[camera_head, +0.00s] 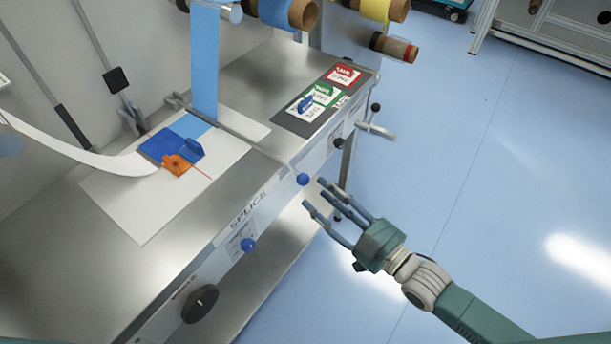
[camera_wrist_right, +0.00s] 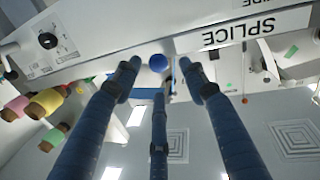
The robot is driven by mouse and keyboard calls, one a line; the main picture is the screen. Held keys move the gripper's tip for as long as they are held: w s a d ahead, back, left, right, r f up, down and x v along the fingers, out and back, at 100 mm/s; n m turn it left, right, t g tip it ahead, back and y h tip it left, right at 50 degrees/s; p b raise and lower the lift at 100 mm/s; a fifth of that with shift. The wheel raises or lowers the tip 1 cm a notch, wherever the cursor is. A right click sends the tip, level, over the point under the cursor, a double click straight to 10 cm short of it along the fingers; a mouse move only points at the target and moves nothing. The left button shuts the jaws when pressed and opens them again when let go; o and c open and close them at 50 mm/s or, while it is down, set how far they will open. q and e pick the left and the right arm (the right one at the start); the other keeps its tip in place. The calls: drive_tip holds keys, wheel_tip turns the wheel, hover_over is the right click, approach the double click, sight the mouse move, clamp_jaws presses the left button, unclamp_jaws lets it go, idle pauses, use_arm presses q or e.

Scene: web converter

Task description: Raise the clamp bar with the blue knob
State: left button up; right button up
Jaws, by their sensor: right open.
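The clamp bar (camera_head: 248,143) is a thin grey rod lying low across the splice table and the blue web. Its blue ball knob (camera_head: 303,179) sticks out past the table's front edge. In the right wrist view the blue knob (camera_wrist_right: 157,62) appears between the fingertips, near the table's front panel. My right gripper (camera_head: 325,195) is open and empty, just right of and slightly below the knob, its fingers pointing toward the table. In the wrist view its fingers (camera_wrist_right: 159,78) are spread apart. I cannot tell the exact gap to the knob. My left gripper is out of view.
A second blue knob (camera_head: 248,245) and a black knob (camera_head: 200,304) sit on the front panel. A blue block with an orange piece (camera_head: 177,165) rests on the white sheet. A panel with red and green labels (camera_head: 320,95) lies behind.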

sight(306, 182)
drive_tip(key=x, duration=0.6)
drive_tip(key=shift+w+d+p, duration=0.15)
drive_tip(key=shift+p, duration=0.2)
drive_tip(key=shift+w+a+f, duration=0.1)
drive_tip(key=shift+w+a, duration=0.3)
drive_tip(key=shift+a, duration=0.05)
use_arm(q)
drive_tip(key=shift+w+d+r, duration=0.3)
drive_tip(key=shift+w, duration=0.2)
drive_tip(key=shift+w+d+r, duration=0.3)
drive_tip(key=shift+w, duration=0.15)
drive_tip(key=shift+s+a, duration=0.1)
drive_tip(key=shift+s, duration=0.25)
use_arm(e)
clamp_jaws()
